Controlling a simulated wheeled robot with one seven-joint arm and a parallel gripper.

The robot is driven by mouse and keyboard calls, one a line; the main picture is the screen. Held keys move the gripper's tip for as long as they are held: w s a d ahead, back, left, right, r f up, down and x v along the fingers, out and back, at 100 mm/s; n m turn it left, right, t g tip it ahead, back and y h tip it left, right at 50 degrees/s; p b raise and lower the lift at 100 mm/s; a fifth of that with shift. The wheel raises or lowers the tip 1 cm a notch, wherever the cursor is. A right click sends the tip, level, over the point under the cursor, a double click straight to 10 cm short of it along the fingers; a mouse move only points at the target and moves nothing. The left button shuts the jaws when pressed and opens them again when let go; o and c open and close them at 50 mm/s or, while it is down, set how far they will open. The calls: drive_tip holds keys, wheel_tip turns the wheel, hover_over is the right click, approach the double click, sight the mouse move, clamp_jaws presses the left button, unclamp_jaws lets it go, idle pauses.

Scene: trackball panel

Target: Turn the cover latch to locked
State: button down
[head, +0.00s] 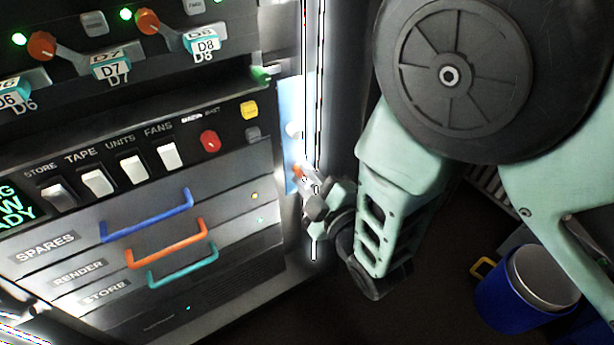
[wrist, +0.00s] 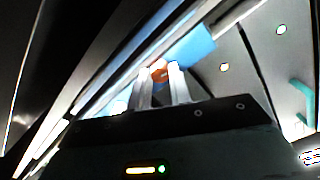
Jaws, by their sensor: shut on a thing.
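A narrow light-blue panel (head: 287,105) stands upright at the right edge of the rack, and its blue face also shows in the wrist view (wrist: 192,47). My gripper (head: 304,176) reaches the panel from the right. In the wrist view its two pale fingers (wrist: 160,76) are closed on the orange part (wrist: 158,68) at their tips. The fingers hide much of it, and I cannot read its angle or any lock marking.
A bright metal post (head: 313,80) stands close to my gripper. The rack front has blue (head: 147,216), orange (head: 167,243) and teal (head: 183,265) drawer handles left of the panel. A blue bucket (head: 515,290) is on the floor at lower right.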

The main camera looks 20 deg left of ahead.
drive_tip(key=shift+n, duration=1.6)
drive_tip(key=c, duration=1.3)
unclamp_jaws()
